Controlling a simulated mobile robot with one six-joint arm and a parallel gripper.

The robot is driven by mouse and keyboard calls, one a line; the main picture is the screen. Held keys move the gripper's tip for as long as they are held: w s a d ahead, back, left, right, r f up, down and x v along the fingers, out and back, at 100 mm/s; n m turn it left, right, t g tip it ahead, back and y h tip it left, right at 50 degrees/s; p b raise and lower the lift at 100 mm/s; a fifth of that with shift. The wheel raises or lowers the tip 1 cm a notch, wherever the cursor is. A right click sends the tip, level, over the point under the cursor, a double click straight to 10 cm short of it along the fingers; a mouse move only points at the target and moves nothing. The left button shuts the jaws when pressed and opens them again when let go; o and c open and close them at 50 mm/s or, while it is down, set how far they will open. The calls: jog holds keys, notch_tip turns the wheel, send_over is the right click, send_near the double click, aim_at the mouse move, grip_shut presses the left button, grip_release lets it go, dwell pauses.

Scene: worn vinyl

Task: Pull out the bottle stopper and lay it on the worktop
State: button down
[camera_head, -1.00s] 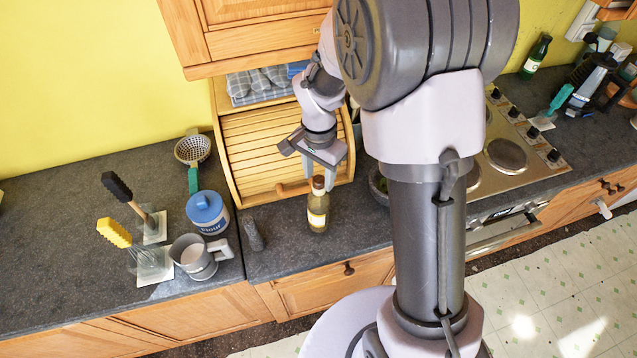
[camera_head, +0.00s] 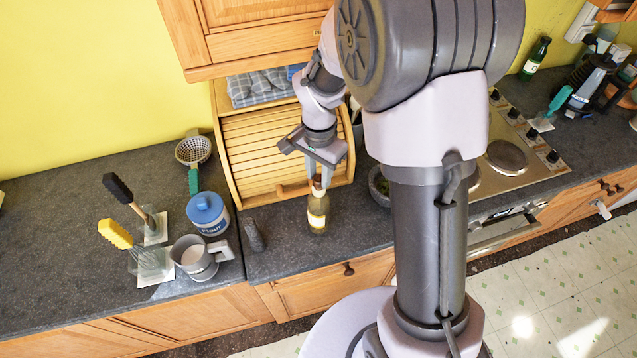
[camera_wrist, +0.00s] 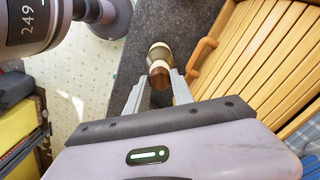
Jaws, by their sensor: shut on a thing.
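The bottle (camera_head: 318,214), yellowish with a pale label, stands upright on the dark worktop (camera_head: 285,245) in front of the roll-top bread box. It also shows in the wrist view (camera_wrist: 159,51). Its brown stopper (camera_wrist: 160,72) sits at the bottle's top, between my fingertips. My gripper (camera_head: 319,181) points down over the bottle and is shut on the stopper. In the wrist view my gripper (camera_wrist: 161,80) has one finger on each side of the stopper. The fingers hide part of the stopper in the head view.
The wooden bread box (camera_head: 262,150) stands close behind the bottle. A dark pestle-like object (camera_head: 254,236), a metal mug (camera_head: 194,258) and a blue-lidded flour jar (camera_head: 208,213) are to the left. A bowl (camera_head: 379,187) is at the right. The worktop just left of the bottle is clear.

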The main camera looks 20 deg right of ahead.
jog(key=shift+r, duration=0.2)
jog(key=shift+r+p, duration=2.1)
jog(key=shift+r, duration=0.85)
jog(key=shift+f, duration=0.15)
